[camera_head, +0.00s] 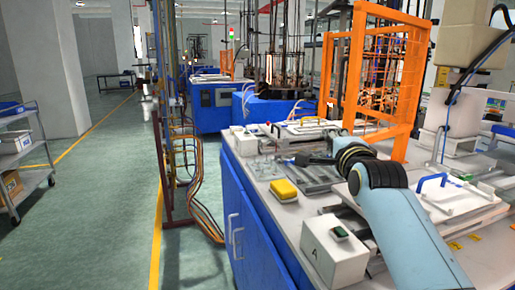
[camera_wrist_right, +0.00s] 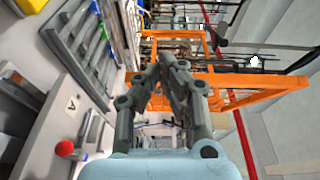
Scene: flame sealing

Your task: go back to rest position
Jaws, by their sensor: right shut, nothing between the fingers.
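My right arm comes in from the lower right over the white worktop (camera_head: 305,205). Its gripper (camera_head: 300,160) points left above the metal tray area, small and partly hidden behind the dark wrist. In the right wrist view the two grey fingers of this gripper (camera_wrist_right: 172,62) come together at their tips with nothing between them. My left gripper is in neither view.
A yellow block (camera_head: 284,190) and a white box marked A (camera_head: 333,248) lie close by my right arm. An orange frame (camera_head: 355,75) stands behind it, also in the wrist view (camera_wrist_right: 255,95).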

